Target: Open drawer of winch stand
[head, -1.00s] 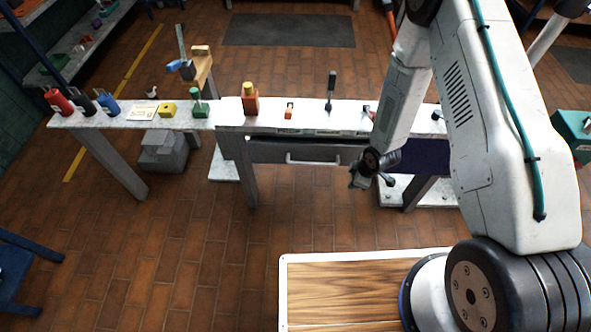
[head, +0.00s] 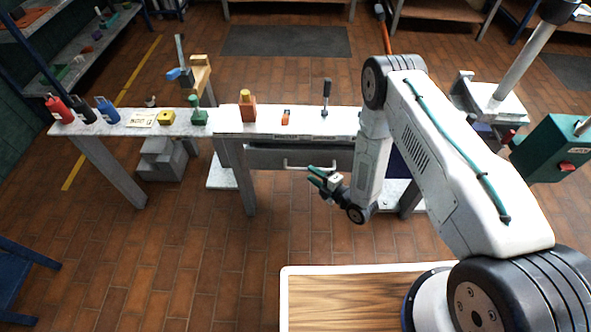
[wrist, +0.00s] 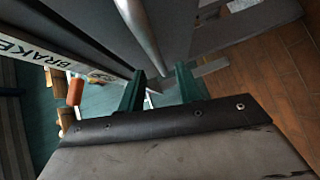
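The winch stand's drawer (head: 268,158) has a grey front below the bench top and looks shut. Its pale bar handle (head: 293,163) runs across the front, its right part partly hidden by my gripper. My gripper (head: 312,175) is in front of the drawer, close to the handle. In the wrist view, my gripper's green fingers (wrist: 158,86) are apart, with the light handle bar (wrist: 139,32) running down towards the gap between their tips. I cannot tell whether the bar is between the fingers or just beyond them.
A bench leg (head: 240,180) stands left of the drawer. The tiled floor in front is clear.

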